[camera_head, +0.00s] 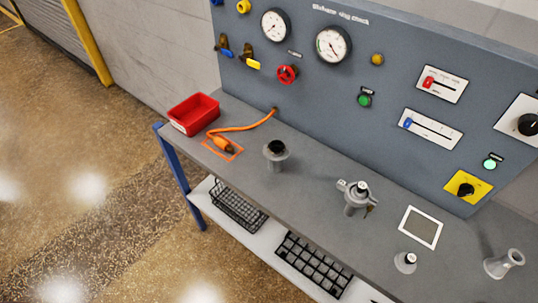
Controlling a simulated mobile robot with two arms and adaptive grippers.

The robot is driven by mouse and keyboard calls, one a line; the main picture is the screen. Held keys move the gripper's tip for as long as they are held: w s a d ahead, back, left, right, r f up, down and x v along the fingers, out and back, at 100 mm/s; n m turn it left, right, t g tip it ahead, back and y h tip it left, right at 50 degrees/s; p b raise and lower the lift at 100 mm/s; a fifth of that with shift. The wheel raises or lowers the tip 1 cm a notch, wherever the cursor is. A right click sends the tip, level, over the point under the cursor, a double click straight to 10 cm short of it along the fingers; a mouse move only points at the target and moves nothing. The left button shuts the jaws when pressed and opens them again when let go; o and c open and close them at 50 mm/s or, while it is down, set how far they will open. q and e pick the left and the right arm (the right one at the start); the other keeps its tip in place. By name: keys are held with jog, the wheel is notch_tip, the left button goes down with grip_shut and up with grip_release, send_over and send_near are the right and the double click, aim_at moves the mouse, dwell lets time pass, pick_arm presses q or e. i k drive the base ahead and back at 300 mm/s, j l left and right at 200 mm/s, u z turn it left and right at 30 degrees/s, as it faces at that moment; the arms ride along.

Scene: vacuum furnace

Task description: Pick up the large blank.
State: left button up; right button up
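Several grey metal fittings stand on the grey bench top (318,187). A flanged fitting with a dark round top (276,151) stands upright left of the middle. A fitting with a clamp around it and a knobbed top (355,197) stands right of the middle. A low round grey piece with a small knob (405,262) sits near the front edge. A grey flanged piece (503,264) lies tilted at the right. I cannot tell for sure which piece is the large blank. Neither of my grippers shows.
A red bin (194,114) and an orange hose (245,127) are at the bench's left end. A white-bordered square (421,227) marks the top. A gauge panel (300,95) rises behind. A wire basket (238,208) and black rack (312,266) are on the lower shelf.

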aim_at(405, 261)
jog(key=z, duration=1.45)
jog(key=k+l+u, duration=0.2)
jog(key=k, duration=0.3)
jog(key=i+l, duration=0.15)
jog(key=i+u, duration=0.05)
jog(key=i, duration=0.05)
